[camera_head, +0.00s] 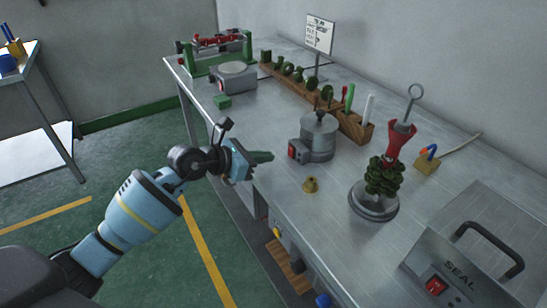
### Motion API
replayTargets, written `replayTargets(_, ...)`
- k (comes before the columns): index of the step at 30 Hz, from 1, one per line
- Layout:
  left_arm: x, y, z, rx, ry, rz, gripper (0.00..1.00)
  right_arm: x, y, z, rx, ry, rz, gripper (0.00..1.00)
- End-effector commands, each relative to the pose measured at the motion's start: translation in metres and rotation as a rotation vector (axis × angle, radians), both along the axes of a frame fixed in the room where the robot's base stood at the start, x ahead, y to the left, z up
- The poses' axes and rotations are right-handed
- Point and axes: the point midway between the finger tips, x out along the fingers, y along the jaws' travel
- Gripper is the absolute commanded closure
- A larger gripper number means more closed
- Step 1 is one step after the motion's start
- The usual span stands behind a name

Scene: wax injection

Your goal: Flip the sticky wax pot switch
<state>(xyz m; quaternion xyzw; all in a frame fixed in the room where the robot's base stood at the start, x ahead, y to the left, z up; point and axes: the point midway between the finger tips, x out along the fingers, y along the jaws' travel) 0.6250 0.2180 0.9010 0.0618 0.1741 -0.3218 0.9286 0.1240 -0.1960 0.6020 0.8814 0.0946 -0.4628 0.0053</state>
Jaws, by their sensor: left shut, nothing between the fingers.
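The sticky wax pot (319,138), as I take it, is a grey metal cylinder with a lidded top, standing on the steel bench left of the wax tree. A red switch (292,150) sits on the box on its left side; its setting is too small to tell. My left gripper (268,156) reaches in from the left over the bench's front edge. Its fingers are shut and empty, pointing right at the switch, with a small gap between them and it. My right gripper is out of view.
A small brass cone (311,185) lies in front of the pot. A wooden rack (350,125) with tools stands behind it. A red and green wax tree (385,165) stands on a round base to the right. A grey SEAL machine (470,250) fills the right front.

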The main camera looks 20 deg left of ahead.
Motion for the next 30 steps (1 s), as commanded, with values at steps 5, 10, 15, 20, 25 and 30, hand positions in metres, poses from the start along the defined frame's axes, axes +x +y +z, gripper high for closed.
replayTargets(5,-0.029,0.022,0.015,0.006,-0.001,-0.001,1.0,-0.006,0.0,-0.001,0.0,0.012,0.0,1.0)
replayTargets(10,-0.049,0.038,0.026,0.005,0.001,-0.001,1.0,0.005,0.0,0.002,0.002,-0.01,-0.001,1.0)
replayTargets(15,-0.06,0.047,0.032,0.003,0.0,-0.001,1.0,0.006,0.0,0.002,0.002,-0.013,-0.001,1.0)
replayTargets(20,-0.064,0.049,0.035,0.0,0.0,-0.001,1.0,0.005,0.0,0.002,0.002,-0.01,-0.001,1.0)
replayTargets(25,-0.064,0.049,0.036,0.001,-0.001,0.0,1.0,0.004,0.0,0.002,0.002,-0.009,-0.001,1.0)
replayTargets(30,-0.065,0.049,0.035,0.0,0.002,-0.001,1.0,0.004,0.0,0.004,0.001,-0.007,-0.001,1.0)
